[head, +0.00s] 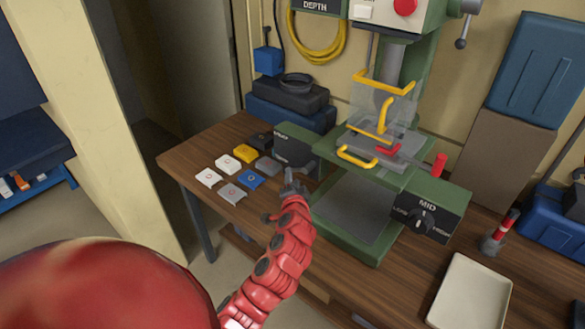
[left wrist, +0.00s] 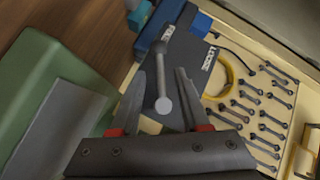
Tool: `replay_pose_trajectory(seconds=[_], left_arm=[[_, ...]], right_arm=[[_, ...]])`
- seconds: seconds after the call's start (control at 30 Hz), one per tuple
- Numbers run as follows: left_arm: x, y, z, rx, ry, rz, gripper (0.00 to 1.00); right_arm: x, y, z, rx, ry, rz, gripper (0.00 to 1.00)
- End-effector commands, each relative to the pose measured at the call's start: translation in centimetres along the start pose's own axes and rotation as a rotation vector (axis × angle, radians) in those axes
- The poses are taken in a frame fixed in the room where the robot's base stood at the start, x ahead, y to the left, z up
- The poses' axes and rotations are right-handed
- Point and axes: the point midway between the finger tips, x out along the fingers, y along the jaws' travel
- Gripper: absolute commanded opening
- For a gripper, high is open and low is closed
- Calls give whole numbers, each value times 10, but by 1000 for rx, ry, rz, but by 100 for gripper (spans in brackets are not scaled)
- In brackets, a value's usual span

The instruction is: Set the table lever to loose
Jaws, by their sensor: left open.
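The table lever (left wrist: 163,88) is a grey rod with a rounded end in the left wrist view, in front of a dark panel (left wrist: 190,75) with white lettering, one word on its right side seeming to read "LOOSE". My left gripper (left wrist: 160,72) is open, with one finger on each side of the lever; I cannot tell whether either finger touches it. In the head view my left gripper (head: 291,183) is in front of the dark panel (head: 294,146) on the left of the green machine, and the lever is hard to make out there. My right gripper is not in view.
The green drill press (head: 350,228) stands on the wooden table, with a yellow-framed clear guard (head: 385,100). A knob (head: 421,219) under "MID" is at its right. Several coloured square blocks (head: 249,179) lie left of my gripper. A pale tray (head: 470,290) is at front right.

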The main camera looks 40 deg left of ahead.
Motion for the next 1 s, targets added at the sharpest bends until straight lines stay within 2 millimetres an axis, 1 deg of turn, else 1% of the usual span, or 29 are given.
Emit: replay_pose_trajectory(seconds=[0.03, 0.1, 0.33, 0.5, 0.8, 0.87, 1.0], left_arm=[[9, -2, 0, 0, -4, 0, 46], [20, -3, -1, 0, -2, -1, 46], [46, -1, 0, 1, -3, -1, 46], [55, -1, -1, 0, 2, -1, 46], [56, 0, 0, 1, 2, -1, 46], [56, 0, 0, 1, 2, -1, 37], [56, 0, 0, 1, 2, -1, 12]], right_arm=[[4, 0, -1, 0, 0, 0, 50], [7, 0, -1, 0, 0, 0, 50], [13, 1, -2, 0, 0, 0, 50], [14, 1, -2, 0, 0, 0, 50], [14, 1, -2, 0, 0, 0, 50], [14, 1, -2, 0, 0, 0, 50], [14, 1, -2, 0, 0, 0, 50]])
